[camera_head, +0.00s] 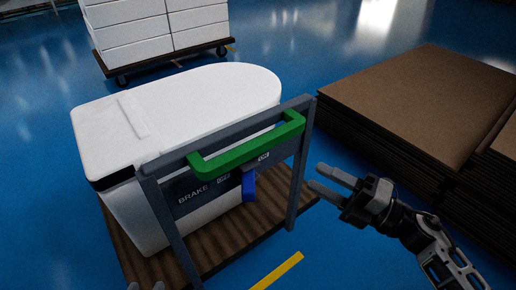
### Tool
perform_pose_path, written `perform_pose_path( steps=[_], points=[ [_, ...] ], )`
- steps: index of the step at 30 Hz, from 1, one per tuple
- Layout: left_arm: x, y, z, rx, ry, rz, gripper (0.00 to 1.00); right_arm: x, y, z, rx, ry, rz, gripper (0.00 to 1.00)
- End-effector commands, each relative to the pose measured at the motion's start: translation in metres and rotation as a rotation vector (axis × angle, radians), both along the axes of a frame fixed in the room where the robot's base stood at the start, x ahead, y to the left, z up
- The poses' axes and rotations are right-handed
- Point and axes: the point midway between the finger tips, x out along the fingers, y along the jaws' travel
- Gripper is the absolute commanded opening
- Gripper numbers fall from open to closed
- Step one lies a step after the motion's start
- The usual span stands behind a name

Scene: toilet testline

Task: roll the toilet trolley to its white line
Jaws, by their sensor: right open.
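The toilet trolley stands in the middle of the view, with a ribbed brown deck (238,232) and a grey upright frame (165,222). It carries a white toilet (205,100). A green handle (247,148) crosses the frame top. Below it is a panel marked BRAKE with a blue lever (249,186) hanging down. My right gripper (322,180) is open and empty, just right of the frame and apart from the handle. Only the fingertips of my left gripper (146,286) show at the bottom edge, left of the frame's foot; they are apart. No white line is visible.
A stack of brown sheets (425,95) stands close on the right. Another trolley with white boxes (155,28) stands behind the toilet. A yellow floor stripe (278,270) lies in front of the trolley. Blue floor (50,130) is clear at the left.

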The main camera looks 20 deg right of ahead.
Motion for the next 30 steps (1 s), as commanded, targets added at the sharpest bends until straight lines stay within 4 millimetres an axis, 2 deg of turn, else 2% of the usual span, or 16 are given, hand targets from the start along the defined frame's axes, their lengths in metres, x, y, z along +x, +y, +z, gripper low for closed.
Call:
perform_pose_path(
  steps=[18,24,30],
  points=[
    [-0.003,0.000,0.004,0.001,0.028,0.000,0.36,0.090,0.084,0.026,0.009,0.000,0.000,0.45],
    [0.002,0.001,0.008,0.000,0.018,0.002,0.36,0.105,0.097,0.027,0.009,0.003,-0.002,0.45],
    [0.001,0.001,0.006,-0.001,0.024,0.005,0.36,0.108,0.101,0.028,0.008,0.003,-0.002,0.45]
  ],
)
